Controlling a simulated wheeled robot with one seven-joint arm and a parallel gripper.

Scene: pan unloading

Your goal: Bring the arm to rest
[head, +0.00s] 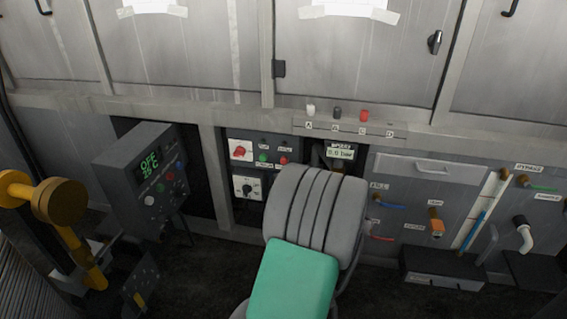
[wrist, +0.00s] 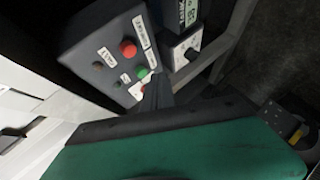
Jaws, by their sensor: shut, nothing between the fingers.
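My gripper (wrist: 160,86) shows in the wrist view as dark fingers close together, with nothing seen between them. It appears in front of a grey control box with a red button (wrist: 128,48) and a green button (wrist: 141,73). I cannot tell whether the fingertips touch the box. In the head view my arm's grey ribbed link and green panel fill the lower middle and hide the gripper. The green panel also fills the bottom of the wrist view.
A grey box with a green display (head: 150,165) stands at the left, near a yellow pipe fitting (head: 60,200). A button panel (head: 262,155) sits behind my arm. Hoses and an orange fitting (head: 436,222) are at the right. Metal cabinet doors (head: 355,65) line the back.

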